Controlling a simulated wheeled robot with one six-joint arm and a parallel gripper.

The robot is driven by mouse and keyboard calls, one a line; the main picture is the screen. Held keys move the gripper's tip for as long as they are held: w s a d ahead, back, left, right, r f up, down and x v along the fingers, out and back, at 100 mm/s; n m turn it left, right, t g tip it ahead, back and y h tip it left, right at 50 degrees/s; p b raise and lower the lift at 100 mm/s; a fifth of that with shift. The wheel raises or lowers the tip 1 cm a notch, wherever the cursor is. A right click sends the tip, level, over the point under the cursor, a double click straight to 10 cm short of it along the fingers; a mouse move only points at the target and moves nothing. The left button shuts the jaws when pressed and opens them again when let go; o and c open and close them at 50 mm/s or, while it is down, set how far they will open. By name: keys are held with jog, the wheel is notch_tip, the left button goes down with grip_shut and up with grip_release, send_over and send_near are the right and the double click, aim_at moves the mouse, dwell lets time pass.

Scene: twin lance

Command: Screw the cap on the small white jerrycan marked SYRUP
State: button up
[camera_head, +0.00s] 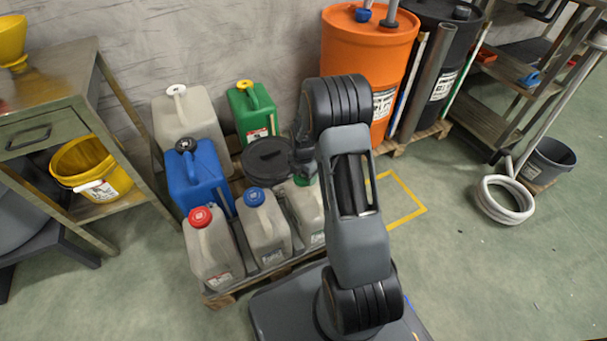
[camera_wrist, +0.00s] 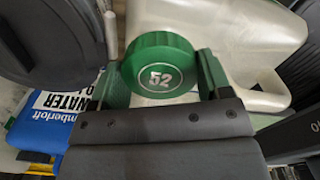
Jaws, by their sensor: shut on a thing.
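A small translucent white jerrycan (camera_head: 308,212) with a green-edged label stands at the front right of the pallet, partly behind my arm. Its label is too small to read as SYRUP. In the wrist view its body (camera_wrist: 262,42) and handle fill the upper right. My gripper (camera_wrist: 160,84) is shut on a green screw cap (camera_wrist: 158,66) marked 52, with one finger on each side of its rim. The cap is over the jerrycan's top. The neck and thread are hidden beneath it, so I cannot tell how it sits. In the head view my gripper (camera_head: 302,172) is mostly hidden.
Two similar white jerrycans, one red-capped (camera_head: 210,248) and one blue-capped (camera_head: 265,225), stand to the left. A blue can (camera_head: 195,180), a green can (camera_head: 252,112), a larger pale can (camera_head: 190,118) and a black-lidded container (camera_head: 268,158) crowd behind. An orange drum (camera_head: 365,62) stands at the back.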

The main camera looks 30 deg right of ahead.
jog(key=shift+f, duration=0.15)
dwell(0.6)
jog(key=o, duration=1.1)
jog(key=c, duration=1.1)
jog(key=m+p, duration=0.1)
jog(key=m, duration=0.5)
jog(key=shift+m, duration=0.4)
jog(key=m, duration=0.3)
jog(key=shift+m, duration=0.3)
jog(key=m+p, duration=0.1)
jog(key=m, duration=0.3)
jog(key=shift+m, duration=1.8)
